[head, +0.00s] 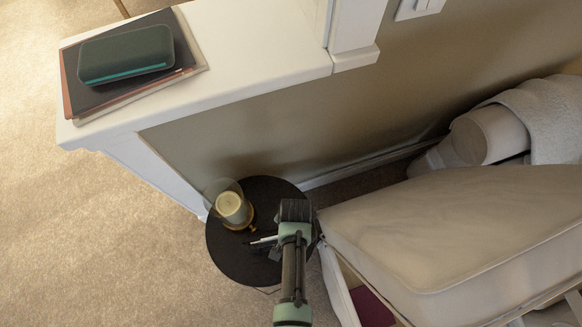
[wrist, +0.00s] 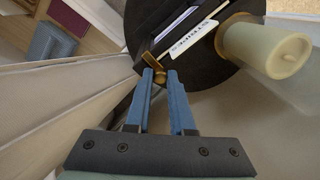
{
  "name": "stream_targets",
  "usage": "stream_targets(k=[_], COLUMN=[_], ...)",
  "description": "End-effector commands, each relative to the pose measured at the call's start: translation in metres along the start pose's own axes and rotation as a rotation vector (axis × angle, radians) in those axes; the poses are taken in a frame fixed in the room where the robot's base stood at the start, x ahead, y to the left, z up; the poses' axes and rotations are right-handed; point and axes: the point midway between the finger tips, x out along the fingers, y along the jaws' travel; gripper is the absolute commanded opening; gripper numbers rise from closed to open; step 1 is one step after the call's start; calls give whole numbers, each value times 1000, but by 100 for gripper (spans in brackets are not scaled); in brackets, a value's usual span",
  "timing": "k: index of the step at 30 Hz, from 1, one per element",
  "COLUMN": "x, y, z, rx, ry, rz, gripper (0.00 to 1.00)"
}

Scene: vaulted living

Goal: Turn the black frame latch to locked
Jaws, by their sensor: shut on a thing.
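In the wrist view, a small brass latch piece (wrist: 156,64) sits at the tips of my gripper (wrist: 161,76). The two blue fingers are close together at their tips, shut on this brass piece. Beyond it lies a dark item with pale strips and a white label (wrist: 192,42) lettered "STRIPES". The black frame is hard to tell from the black round table (wrist: 225,95) under it. In the head view, my arm covers the latch and fingertips; pale strips (head: 263,240) show just left of the arm on the round table (head: 230,262).
A cream candle on a brass base (head: 234,209) stands on the table, close to the label in the wrist view (wrist: 265,50). A white ledge (head: 235,90) holds books and a dark green case (head: 126,54). A beige sofa (head: 460,235) borders the right.

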Motion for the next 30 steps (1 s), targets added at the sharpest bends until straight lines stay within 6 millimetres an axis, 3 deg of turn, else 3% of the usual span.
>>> stream_targets(k=[2,3,5,17,23,30], x=[-1,-1,-1,-6,-33,-80], y=[-1,-1,-1,0,0,0], z=[-2,-2,-1,-1,-1,-1], rx=[0,0,0,-1,-1,0], ry=[3,3,3,2,4,5], rz=[-3,-3,-3,-2,-2,-3], gripper=[0,23,34,35,35,35])
